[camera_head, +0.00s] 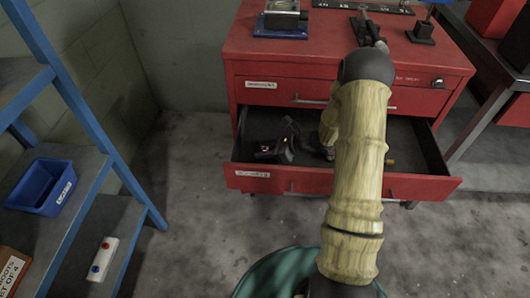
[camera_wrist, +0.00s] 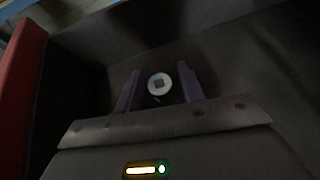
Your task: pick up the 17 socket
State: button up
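A small round pale socket (camera_wrist: 159,86) with a square hole in its top shows in the wrist view, low in the dark drawer. No number can be read on it. My gripper (camera_wrist: 159,73) is open, with one finger on each side of the socket and a gap visible at each side. In the head view my gripper (camera_head: 279,149) is down inside the left part of the open red drawer (camera_head: 320,184). The socket is not visible there, and the fingertips are hard to make out in the dark.
The drawer walls are close around my gripper; a red wall (camera_wrist: 22,85) shows at the left in the wrist view. The red cabinet (camera_head: 330,52) carries tools on top. A blue shelf unit (camera_head: 70,175) with a blue bin (camera_head: 42,186) stands left. Bare floor lies between.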

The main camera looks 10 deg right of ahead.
aim_at(265, 148)
grip_shut()
notch_tip(265, 148, up, 10)
jog(key=shift+p, duration=1.2)
